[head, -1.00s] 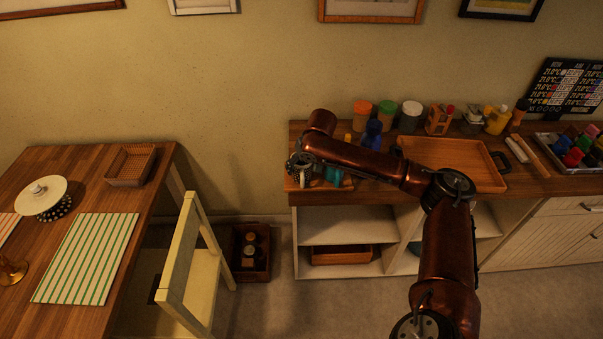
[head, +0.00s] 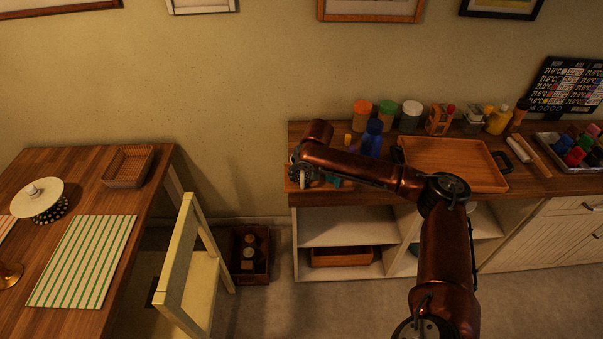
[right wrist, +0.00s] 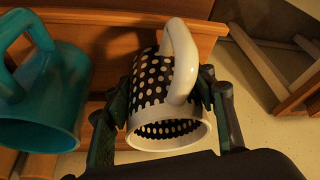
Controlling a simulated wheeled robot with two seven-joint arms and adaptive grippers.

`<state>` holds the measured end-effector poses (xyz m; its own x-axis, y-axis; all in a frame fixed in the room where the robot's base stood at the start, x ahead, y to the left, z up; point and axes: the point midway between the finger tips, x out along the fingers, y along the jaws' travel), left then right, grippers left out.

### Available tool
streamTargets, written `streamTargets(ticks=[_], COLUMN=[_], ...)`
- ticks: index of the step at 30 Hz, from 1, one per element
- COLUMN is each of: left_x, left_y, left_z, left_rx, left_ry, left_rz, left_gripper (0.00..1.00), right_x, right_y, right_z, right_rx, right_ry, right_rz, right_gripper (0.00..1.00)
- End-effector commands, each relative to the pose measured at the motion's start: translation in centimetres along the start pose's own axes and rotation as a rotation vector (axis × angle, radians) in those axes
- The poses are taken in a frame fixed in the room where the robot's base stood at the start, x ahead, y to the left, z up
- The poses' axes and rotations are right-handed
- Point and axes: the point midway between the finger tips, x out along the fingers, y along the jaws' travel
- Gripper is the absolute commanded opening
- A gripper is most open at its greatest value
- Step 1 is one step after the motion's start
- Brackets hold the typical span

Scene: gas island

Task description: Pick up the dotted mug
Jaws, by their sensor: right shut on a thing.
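The dotted mug (right wrist: 150,85), black with white dots and a cream rim and handle, fills the middle of the right wrist view. Its open mouth faces the camera. My right gripper (right wrist: 168,108) is shut on its body, with one finger on each side. In the head view my right gripper (head: 299,178) is at the left end of the sideboard, and my wrist largely hides the mug there. My left gripper is not in view.
A teal mug (right wrist: 45,90) stands close beside the dotted mug. A blue bottle (head: 372,138), several lidded jars and a wooden tray (head: 455,163) are on the sideboard (head: 545,184). A chair (head: 185,265) and a table (head: 85,180) stand to the left.

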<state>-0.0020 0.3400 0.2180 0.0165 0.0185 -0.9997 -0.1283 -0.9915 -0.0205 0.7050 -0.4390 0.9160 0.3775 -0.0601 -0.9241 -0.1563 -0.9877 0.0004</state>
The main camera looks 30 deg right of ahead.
Motion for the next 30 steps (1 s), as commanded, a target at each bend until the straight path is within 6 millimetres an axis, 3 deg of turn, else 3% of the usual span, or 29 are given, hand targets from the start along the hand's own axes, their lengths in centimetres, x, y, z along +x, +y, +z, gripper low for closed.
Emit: streamTargets(ticks=[11,22,30], left_x=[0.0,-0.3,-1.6], left_y=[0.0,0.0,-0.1], left_z=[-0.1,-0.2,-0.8], left_rx=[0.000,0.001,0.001], left_ry=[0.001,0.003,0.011], left_rz=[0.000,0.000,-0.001], left_gripper=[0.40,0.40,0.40], right_x=[0.0,-0.7,-4.6], right_y=[0.0,0.0,-0.5], right_z=[0.0,-0.4,-1.2], right_rx=[0.000,0.001,-0.001], right_ry=[0.000,0.004,0.006], right_rz=[0.000,-0.001,-0.002], right_gripper=[0.17,0.17,0.17])
